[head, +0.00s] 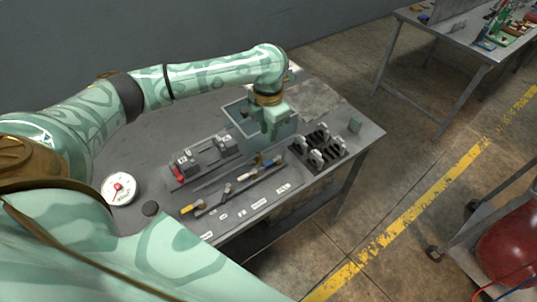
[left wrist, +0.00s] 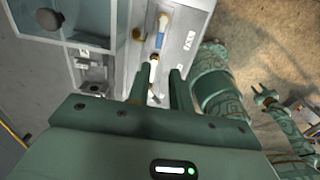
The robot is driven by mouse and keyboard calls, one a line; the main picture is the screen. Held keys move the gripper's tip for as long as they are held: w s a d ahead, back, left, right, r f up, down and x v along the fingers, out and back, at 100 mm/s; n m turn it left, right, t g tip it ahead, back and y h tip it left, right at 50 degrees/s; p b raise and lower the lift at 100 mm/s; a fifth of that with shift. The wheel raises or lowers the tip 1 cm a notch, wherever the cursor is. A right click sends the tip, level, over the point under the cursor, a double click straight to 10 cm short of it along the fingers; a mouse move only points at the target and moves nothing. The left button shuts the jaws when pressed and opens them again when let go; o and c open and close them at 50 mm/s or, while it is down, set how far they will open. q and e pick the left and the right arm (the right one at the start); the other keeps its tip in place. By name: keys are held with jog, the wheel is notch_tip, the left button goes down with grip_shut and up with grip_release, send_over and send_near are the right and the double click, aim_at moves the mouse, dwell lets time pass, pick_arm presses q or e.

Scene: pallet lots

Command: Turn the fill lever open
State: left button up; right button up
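In the head view a pale panel (head: 234,216) on the table's front carries several levers with small labels. One has a yellow handle (head: 190,207), another a blue handle (head: 270,163). The labels are too small to read, so I cannot tell which is the fill lever. My left gripper (head: 270,138) points down above the blue-handled end.
A grey-green bin (head: 233,112) stands behind the left gripper. A black rack with grey parts (head: 319,158) is to its right.

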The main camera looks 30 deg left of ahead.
aim_at(268, 163)
pick_arm(q)
notch_tip(268, 163, down, 12)
jog(key=b, duration=0.3)
jog(key=shift+w+a+f, duration=0.1)
jog(key=shift+f, duration=0.35)
grip_shut()
